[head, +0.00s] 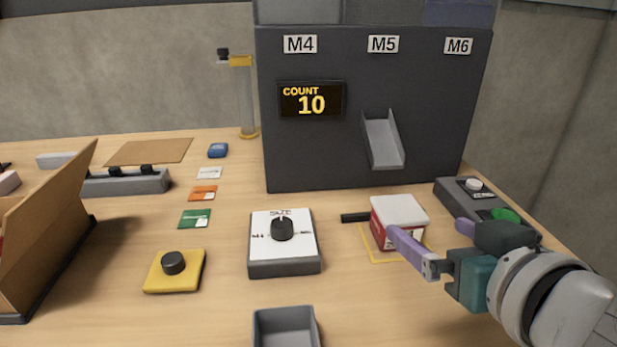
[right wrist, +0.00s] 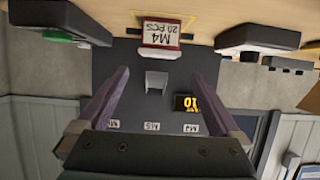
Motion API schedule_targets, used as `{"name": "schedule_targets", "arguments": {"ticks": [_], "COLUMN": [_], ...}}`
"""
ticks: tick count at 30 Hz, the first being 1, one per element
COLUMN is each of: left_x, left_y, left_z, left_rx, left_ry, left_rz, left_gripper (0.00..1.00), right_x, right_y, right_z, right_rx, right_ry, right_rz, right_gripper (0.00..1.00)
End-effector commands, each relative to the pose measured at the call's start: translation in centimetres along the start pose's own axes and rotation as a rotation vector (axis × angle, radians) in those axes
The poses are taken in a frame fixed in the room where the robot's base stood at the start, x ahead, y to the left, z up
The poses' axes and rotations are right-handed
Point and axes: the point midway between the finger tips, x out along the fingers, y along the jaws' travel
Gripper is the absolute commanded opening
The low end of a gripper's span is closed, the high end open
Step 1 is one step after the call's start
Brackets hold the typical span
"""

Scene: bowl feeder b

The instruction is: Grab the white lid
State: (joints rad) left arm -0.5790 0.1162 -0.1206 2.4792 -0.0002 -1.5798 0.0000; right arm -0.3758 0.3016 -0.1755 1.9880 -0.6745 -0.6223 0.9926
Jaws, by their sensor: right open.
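The white lid (head: 399,209) is on top of a small red and white box (head: 384,237), which stands on a yellow-outlined square in front of the dark machine. The box also shows upside down in the right wrist view (right wrist: 161,33), with a label reading M4 20 PCS. My right gripper (head: 428,231) is open, its purple fingers spread apart at the near right of the box. In the head view one finger overlaps the box's front. In the right wrist view the box lies ahead between the spread fingers, with nothing held. My left gripper is not in view.
The dark machine (head: 330,155) with a chute (head: 382,142) and a COUNT 10 display stands behind. A control box with a green button (head: 505,215) is at right.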

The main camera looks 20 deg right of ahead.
Motion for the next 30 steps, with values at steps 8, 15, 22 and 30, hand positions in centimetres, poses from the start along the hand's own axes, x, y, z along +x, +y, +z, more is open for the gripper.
{"name": "schedule_targets", "arguments": {"ticks": [8,15,22,30], "left_x": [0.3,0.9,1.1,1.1], "left_y": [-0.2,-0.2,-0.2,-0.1], "left_z": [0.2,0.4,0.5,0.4], "left_rx": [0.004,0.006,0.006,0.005], "left_ry": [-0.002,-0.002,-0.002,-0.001], "left_rz": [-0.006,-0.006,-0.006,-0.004], "left_gripper": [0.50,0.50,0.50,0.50], "right_x": [3.0,6.5,8.1,8.0], "right_y": [0.1,0.3,0.3,0.3], "right_z": [-0.1,0.1,0.1,0.1], "right_rx": [-0.002,-0.003,-0.001,-0.001], "right_ry": [0.000,0.001,-0.001,-0.002], "right_rz": [0.002,0.004,0.002,0.002], "right_gripper": [1.00,1.00,1.00,0.89]}}
